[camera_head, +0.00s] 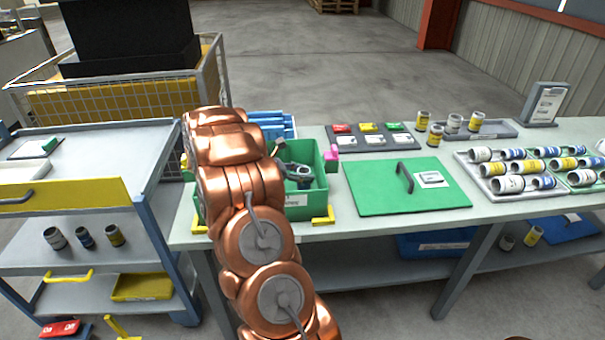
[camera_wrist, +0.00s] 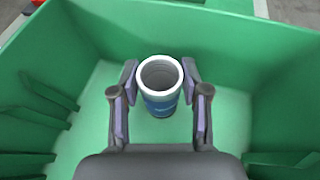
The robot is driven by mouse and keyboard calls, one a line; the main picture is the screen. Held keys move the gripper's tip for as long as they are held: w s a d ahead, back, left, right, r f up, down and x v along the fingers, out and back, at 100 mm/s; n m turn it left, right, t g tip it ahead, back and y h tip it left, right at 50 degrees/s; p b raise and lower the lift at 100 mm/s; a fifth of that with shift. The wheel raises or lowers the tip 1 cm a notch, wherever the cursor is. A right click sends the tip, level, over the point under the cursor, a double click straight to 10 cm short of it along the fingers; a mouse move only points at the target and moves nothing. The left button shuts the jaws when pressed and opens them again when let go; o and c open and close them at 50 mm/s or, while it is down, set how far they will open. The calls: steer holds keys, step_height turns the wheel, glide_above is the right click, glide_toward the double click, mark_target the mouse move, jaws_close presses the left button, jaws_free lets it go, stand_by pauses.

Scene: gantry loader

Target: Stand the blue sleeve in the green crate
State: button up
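The blue sleeve (camera_wrist: 160,103) has a pale rim and an open top. In the wrist view it is upright inside the green crate (camera_wrist: 250,55), over the crate floor. I cannot tell for sure whether its base touches the floor. My gripper (camera_wrist: 160,72) reaches down into the crate, with one finger on each side of the sleeve, close against it near the rim. In the head view the green crate (camera_head: 323,195) stands at the left end of the bench, and my gripper (camera_head: 300,172) is inside it. The sleeve is hard to make out there.
A pink block (camera_head: 331,153) is by the crate's right side. A green panel with a handle (camera_head: 380,198) lies right of it. Blue bins (camera_head: 272,120) stand behind. Trays of sleeves (camera_head: 515,172) fill the bench's right side. A grey cart (camera_head: 80,165) stands left.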

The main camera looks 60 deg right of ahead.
steer(key=o, duration=0.3)
steer(key=shift+r, duration=0.1)
steer(key=shift+w+a+r, duration=0.1)
steer(key=shift+r, duration=0.05)
steer(key=b+v, duration=0.1)
steer(key=v, duration=1)
steer(key=shift+w+a+r+b, duration=0.2)
steer(key=shift+a+b, duration=0.05)
steer(key=shift+b, duration=0.15)
